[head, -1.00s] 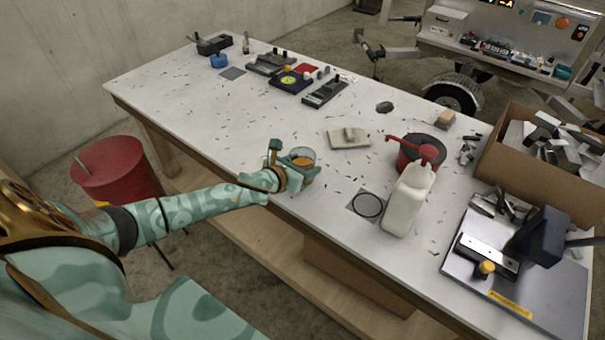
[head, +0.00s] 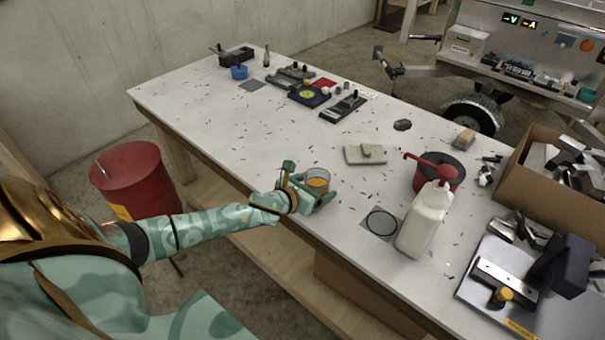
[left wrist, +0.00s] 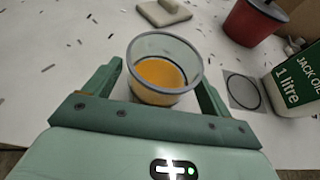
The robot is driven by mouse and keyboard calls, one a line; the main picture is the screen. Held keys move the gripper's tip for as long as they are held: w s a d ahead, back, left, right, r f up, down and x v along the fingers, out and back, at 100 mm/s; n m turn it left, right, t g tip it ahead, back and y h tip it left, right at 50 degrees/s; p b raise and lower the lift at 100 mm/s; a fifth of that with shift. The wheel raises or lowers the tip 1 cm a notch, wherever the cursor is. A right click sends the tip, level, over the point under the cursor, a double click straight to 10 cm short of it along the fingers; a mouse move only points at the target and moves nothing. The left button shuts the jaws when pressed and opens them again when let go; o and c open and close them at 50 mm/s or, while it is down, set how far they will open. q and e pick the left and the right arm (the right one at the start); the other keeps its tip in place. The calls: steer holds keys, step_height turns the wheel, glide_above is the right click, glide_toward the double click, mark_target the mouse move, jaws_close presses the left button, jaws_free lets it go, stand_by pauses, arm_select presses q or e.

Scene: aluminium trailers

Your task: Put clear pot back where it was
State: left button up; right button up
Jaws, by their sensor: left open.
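The clear pot (head: 318,179), with orange stuff in it, stands near the front edge of the white table. In the left wrist view the clear pot (left wrist: 162,68) sits between the two fingers of my left gripper (left wrist: 160,85). The fingers are spread on both sides of it. My left gripper (head: 312,192) is open around the pot in the head view. A grey square with a black ring (head: 381,222) lies on the table to the right of the pot; it also shows in the left wrist view (left wrist: 243,91). My right gripper is not in view.
A white oil bottle (head: 425,220) stands just right of the ringed square. A red pot (head: 438,172) is behind it. A metal plate with a tool (head: 520,285) is at the right. The table's left half has free room.

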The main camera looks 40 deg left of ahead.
arm_select(q)
steer(key=d+p+v, duration=0.1)
steer(key=p+v, duration=0.1)
steer(key=v, duration=0.9)
steer(key=s+a+f+n+g+y, duration=0.1)
steer(key=s+a+f+n+g, duration=0.15)
steer(key=s+f+n, duration=0.65)
steer(key=s+a+f+n+g+y, duration=0.25)
steer(key=f+n, duration=0.45)
steer(key=f, duration=0.7)
steer(key=s+d+f+n+g, duration=0.2)
steer(key=s+d+f+n, duration=0.2)
steer(key=s, duration=0.6)
steer(key=s+d+f+n+g+h, duration=0.1)
steer(key=s+d+f+n+g, duration=0.2)
steer(key=s, duration=0.7)
steer(key=s+d+f+n+g+h, duration=0.1)
steer(key=s+d+f+n+g, duration=0.1)
steer(key=s+d+f+n, duration=0.4)
steer(key=s+f+n, duration=0.2)
steer(key=s+n, duration=0.1)
steer(key=n, duration=0.1)
steer(key=shift+s+d, duration=0.15)
steer(key=shift+s, duration=0.25)
